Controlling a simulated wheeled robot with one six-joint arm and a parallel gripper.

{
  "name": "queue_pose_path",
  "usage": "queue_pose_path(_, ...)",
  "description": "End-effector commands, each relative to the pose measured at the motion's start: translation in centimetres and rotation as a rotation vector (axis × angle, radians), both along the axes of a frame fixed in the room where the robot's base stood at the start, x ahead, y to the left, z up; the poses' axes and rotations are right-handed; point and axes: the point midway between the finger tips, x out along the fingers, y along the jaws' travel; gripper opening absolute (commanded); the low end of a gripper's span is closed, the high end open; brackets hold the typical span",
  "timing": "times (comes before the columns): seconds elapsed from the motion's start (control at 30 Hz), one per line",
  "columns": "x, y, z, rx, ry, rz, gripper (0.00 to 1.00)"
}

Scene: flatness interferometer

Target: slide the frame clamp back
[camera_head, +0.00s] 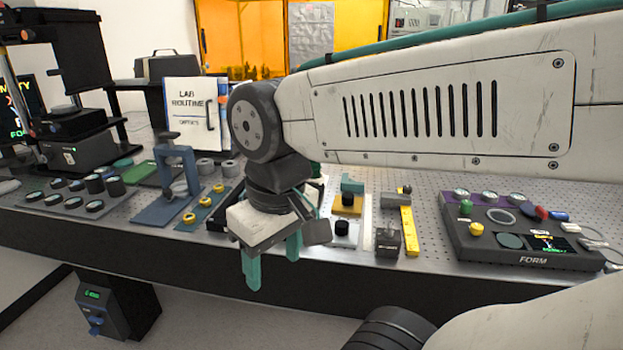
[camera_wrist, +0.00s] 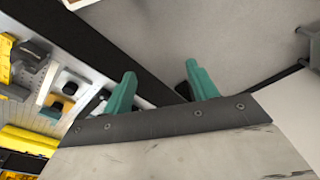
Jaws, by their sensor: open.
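A blue upright frame (camera_head: 178,160) with a screw post through its top stands on a blue base at the left of the bench; it may be the frame clamp, but I cannot tell for sure. A small teal piece (camera_head: 352,184) sits at the back of a pale plate, by a yellow block (camera_head: 348,204). My gripper (camera_head: 271,264) is open, its teal fingers pointing down in front of the bench's front edge, apart from both. Nothing shows between the fingers, which also appear in the wrist view (camera_wrist: 160,75). My arm hides part of the bench behind it.
A dark FORM console (camera_head: 480,247) with knobs stands at the right. A yellow bar (camera_head: 409,232) and dark block (camera_head: 388,241) lie left of it. A tray (camera_head: 70,207) of dark cylinders is at far left.

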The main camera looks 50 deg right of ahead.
Motion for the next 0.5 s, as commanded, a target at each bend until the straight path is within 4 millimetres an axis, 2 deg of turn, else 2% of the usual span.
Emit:
queue_pose_path(0.07,1.4,-0.5,0.6,0.002,0.007,-0.036,0.58)
queue_pose_path(0.17,4.6,-1.6,1.9,0.006,0.019,-0.115,0.58)
queue_pose_path(0.27,8.9,-3.9,3.1,0.013,0.033,-0.233,0.58)
queue_pose_path(0.4,15.4,-8.5,3.6,0.024,0.05,-0.409,0.58)
queue_pose_path(0.5,19.8,-12.4,3.1,0.031,0.061,-0.532,0.58)
